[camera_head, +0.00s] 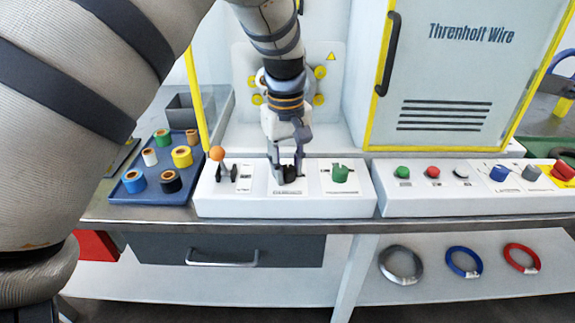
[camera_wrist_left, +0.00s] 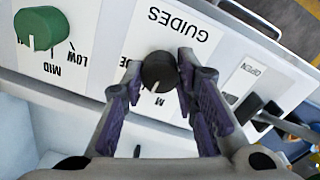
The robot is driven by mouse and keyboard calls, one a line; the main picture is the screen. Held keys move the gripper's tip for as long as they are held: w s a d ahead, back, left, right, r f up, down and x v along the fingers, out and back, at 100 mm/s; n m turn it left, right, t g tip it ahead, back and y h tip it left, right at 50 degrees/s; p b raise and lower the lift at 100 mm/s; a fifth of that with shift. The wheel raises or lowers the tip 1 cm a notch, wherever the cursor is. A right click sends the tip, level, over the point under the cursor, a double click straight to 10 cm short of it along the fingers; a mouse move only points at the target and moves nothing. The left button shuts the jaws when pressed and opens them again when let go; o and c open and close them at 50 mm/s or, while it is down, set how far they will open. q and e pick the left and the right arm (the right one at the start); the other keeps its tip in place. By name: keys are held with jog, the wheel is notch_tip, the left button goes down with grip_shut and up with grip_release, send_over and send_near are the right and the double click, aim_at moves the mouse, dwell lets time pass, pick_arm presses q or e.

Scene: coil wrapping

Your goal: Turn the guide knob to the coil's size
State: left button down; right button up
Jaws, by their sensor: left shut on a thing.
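The guide knob (camera_wrist_left: 158,72) is a small black knob on a white panel, under the upside-down word GUIDES in the left wrist view. A letter M shows beside it; other size marks are hidden by my fingers. My left gripper (camera_wrist_left: 160,82) has its purple-padded fingers on both sides of the knob, shut on it. In the head view, my left gripper (camera_head: 287,168) points down at the middle of the control box, mostly covering the knob. Coils lie on the lower shelf: a grey one (camera_head: 381,260), a blue one (camera_head: 449,262) and a red one (camera_head: 508,252). My right gripper is not in view.
A green knob (camera_wrist_left: 41,28) marked LOW and MID is beside the guide knob. An orange-tipped lever (camera_head: 217,153) stands at its other side. A blue tray (camera_head: 117,190) holds several tape rolls. A cabinet (camera_head: 460,70) stands behind at right, above a button panel (camera_head: 395,205).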

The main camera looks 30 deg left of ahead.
aim_at(286, 169)
pick_arm(q)
jog(key=n, duration=0.6)
jog(key=shift+n, duration=0.4)
dwell(0.4)
jog(key=c, duration=1.2)
grip_release()
jog(key=shift+c, duration=0.2)
notch_tip(286, 169, up, 12)
jog(key=shift+s, duration=0.15)
